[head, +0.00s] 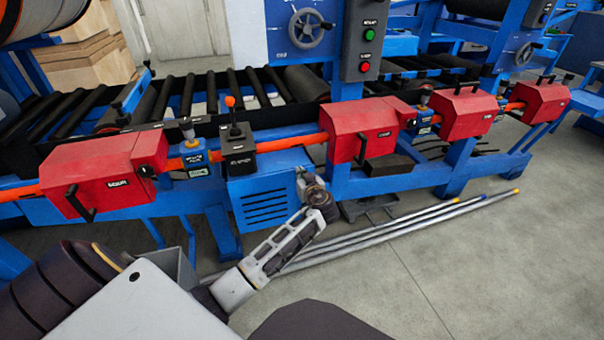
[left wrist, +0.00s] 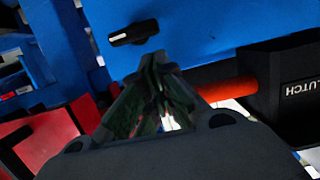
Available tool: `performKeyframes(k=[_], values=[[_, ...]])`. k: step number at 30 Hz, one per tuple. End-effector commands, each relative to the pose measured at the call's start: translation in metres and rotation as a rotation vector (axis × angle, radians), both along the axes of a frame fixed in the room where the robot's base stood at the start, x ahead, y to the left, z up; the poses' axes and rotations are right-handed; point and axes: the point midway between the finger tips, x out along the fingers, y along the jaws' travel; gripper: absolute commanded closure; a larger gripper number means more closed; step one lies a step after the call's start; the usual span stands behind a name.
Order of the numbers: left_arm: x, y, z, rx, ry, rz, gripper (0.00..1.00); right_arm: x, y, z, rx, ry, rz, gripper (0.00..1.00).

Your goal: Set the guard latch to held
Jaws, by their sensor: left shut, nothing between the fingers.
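My left gripper (head: 306,178) is in front of the blue machine frame, right of the black lever box, and is shut with nothing held. Its fingertips show close together in the left wrist view (left wrist: 160,62). A black rotary knob (left wrist: 133,33) with a white mark sits on a blue panel just beyond and left of the fingertips, apart from them. I cannot read any label for it, so I cannot tell if it is the guard latch. In the head view the gripper seems to hide this knob. My right gripper is not in view.
Red guard boxes (head: 362,133) line an orange tube along the frame. The black box (head: 238,161) with an orange-tipped lever stands close left of the gripper; its CLUTCH label shows upside down in the left wrist view (left wrist: 301,88). Long metal rods (head: 405,225) lie on the floor.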

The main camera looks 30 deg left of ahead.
Motion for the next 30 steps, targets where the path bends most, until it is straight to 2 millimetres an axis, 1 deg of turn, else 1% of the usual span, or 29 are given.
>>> performKeyframes(k=[1, 3, 7, 19, 25, 28, 30], values=[[-0.0001, 0.0001, -0.0049, 0.001, 0.001, 0.0, 1.0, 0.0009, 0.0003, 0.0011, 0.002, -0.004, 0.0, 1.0], [-0.0001, -0.0001, -0.0085, 0.0, 0.0, 0.0, 1.0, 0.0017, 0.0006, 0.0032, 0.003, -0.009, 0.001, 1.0], [-0.0002, -0.0004, -0.0121, 0.0, 0.0, 0.0, 1.0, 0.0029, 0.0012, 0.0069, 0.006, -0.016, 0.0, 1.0], [-0.0003, -0.0002, -0.0125, -0.001, -0.001, 0.0, 1.0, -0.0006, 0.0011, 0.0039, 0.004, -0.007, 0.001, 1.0], [-0.0008, 0.003, -0.0135, -0.011, -0.012, 0.001, 1.0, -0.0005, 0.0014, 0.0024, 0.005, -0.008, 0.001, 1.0], [-0.001, 0.0062, -0.0145, -0.022, -0.024, 0.0, 1.0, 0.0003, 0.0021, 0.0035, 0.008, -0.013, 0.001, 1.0], [-0.001, 0.0082, -0.0142, -0.027, -0.031, 0.0, 1.0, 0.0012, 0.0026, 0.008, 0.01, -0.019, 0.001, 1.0]])
